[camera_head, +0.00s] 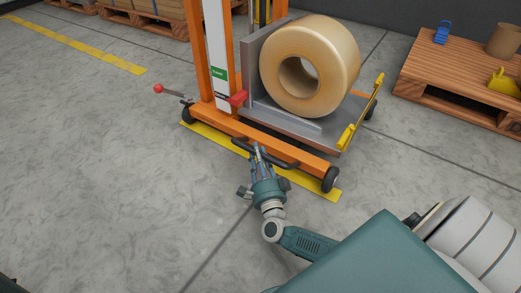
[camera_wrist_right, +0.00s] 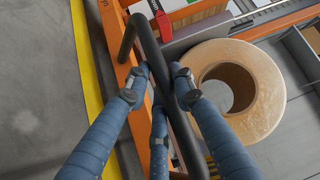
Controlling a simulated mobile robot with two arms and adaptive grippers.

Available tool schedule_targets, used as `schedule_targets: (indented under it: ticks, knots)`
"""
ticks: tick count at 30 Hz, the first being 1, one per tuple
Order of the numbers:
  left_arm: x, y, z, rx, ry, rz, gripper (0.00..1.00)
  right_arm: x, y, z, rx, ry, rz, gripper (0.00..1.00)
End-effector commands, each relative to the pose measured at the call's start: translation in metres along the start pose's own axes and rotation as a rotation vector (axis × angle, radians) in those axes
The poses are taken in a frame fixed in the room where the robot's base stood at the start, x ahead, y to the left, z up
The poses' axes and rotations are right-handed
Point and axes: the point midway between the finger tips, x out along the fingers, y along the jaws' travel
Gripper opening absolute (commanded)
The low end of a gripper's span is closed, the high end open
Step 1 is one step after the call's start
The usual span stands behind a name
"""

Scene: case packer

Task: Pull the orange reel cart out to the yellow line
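The orange reel cart (camera_head: 290,152) stands at the upper middle of the head view, with a large tan reel (camera_head: 335,60) on its grey platform. A yellow line (camera_head: 211,139) runs on the floor along the cart's near side, beside its wheels. A black handle (camera_head: 283,163) sticks out from the cart's near side. My right gripper (camera_head: 257,152) is at this handle. In the right wrist view, the fingers of the gripper (camera_wrist_right: 160,82) close in on both sides of the black bar (camera_wrist_right: 174,95); exact contact is partly hidden. My left gripper is not in view.
A wooden pallet (camera_head: 440,85) with a blue item (camera_head: 442,33) and a yellow item (camera_head: 505,82) lies at the right. Another yellow floor strip (camera_head: 85,46) is at the upper left. The floor left of the cart is clear.

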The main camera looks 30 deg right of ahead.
Motion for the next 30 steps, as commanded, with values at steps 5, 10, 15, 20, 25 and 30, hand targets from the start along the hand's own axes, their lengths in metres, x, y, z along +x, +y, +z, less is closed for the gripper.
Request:
schedule_targets:
  ticks: [5, 10, 15, 20, 25, 30]
  knots:
    - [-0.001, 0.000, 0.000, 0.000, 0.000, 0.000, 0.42, 0.005, 0.001, -0.008, 0.001, 0.014, 0.001, 0.43]
    - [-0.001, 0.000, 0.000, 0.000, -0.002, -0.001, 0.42, 0.005, 0.001, -0.007, 0.000, 0.013, 0.001, 0.43]
    - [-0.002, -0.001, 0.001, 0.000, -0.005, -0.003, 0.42, -0.004, 0.002, -0.007, 0.000, 0.012, 0.003, 0.43]
    - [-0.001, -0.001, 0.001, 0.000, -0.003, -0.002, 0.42, -0.033, 0.003, -0.007, 0.001, 0.012, 0.005, 0.43]
    - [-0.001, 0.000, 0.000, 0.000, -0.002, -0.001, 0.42, -0.070, 0.003, -0.007, 0.001, 0.013, 0.006, 0.43]
    - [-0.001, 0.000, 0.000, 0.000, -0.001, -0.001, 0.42, -0.099, 0.002, -0.007, 0.000, 0.014, 0.004, 0.43]
